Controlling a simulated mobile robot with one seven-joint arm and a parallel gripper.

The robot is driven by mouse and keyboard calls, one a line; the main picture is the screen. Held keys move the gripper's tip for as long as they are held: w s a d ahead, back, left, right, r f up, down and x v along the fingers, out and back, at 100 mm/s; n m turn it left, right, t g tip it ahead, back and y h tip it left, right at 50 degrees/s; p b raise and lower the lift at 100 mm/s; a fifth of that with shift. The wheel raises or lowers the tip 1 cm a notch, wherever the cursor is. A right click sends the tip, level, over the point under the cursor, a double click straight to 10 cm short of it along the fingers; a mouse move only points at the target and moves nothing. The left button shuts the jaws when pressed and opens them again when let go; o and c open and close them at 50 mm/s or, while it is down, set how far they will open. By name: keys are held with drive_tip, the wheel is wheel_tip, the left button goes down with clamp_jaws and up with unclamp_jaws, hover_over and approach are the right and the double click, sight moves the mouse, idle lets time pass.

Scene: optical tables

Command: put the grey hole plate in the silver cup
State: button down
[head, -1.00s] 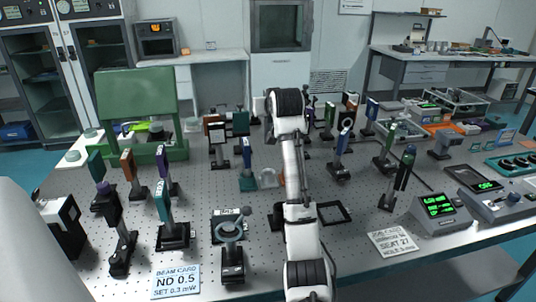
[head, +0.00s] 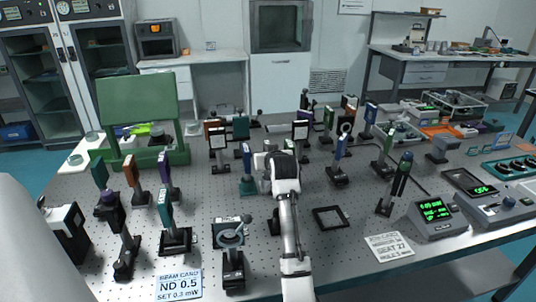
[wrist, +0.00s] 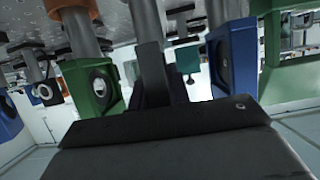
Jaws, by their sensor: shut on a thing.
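My gripper (head: 268,168) is over the middle of the optical table, turned away from the head camera, its fingertips mostly hidden behind my wrist. In the wrist view its dark body (wrist: 170,140) fills the bottom, with a dark upright part (wrist: 152,75) above it. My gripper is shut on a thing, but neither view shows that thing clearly. I cannot make out the grey hole plate for certain. I cannot pick out the silver cup for certain either.
Posts with coloured plates stand close around, including a green mount (wrist: 92,84) and a blue one (wrist: 232,60). A black square frame (head: 331,218) lies to the right. A card (head: 388,246) lies near the front edge.

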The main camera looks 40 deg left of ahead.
drive_tip(key=c, duration=1.8)
unclamp_jaws()
drive_tip(key=shift+f, duration=0.2)
drive_tip(key=o, duration=0.5)
drive_tip(key=shift+r, duration=0.1)
